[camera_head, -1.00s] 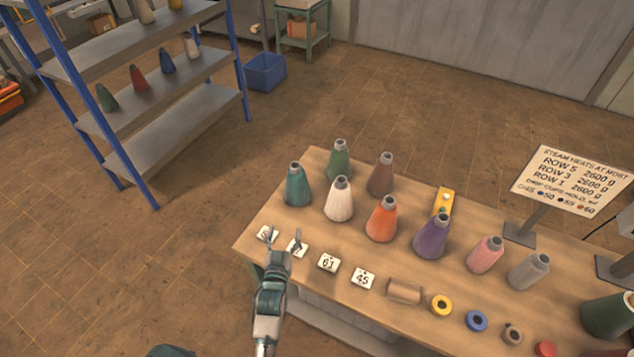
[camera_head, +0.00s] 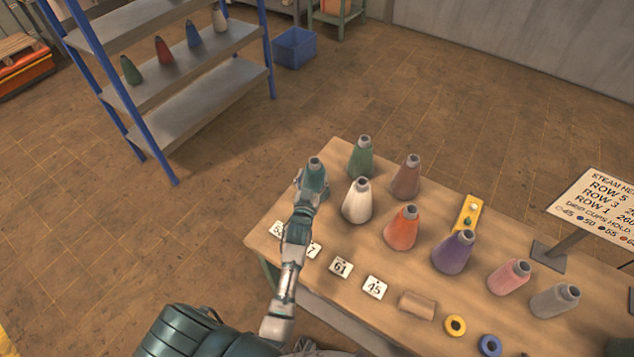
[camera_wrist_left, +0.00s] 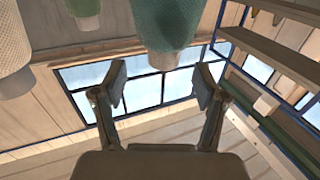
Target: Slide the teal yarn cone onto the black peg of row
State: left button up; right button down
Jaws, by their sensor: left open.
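The teal yarn cone (camera_head: 315,174) stands upright near the left end of the wooden table, its lower part partly hidden by my left gripper (camera_head: 309,190). The gripper is open, with its fingers at the cone's near side. In the left wrist view the fingers (camera_wrist_left: 161,76) are spread apart, and the teal cone (camera_wrist_left: 166,22) shows at the top between them. I cannot tell whether they touch it. No black peg can be made out. My right gripper is not in view.
Close by are the white cone (camera_head: 357,201), green cone (camera_head: 360,158), brown cone (camera_head: 406,177) and orange cone (camera_head: 402,229). Number cards, including the 61 card (camera_head: 341,267), lie along the front edge. A sign (camera_head: 598,205) stands right. A blue-framed shelf (camera_head: 200,110) stands beyond open floor.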

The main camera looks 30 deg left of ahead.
aim_at(313, 167)
pick_arm(q)
jog(key=shift+w+a, duration=0.55)
jog(key=shift+w, duration=0.05)
jog(key=x, duration=0.4)
jog(key=shift+w, duration=0.35)
jog(key=shift+d+r, duration=0.1)
jog(key=shift+d, duration=0.15)
jog(key=shift+c, duration=0.2)
jog(key=c, duration=0.4)
jog(key=shift+a, duration=0.2)
grip_shut()
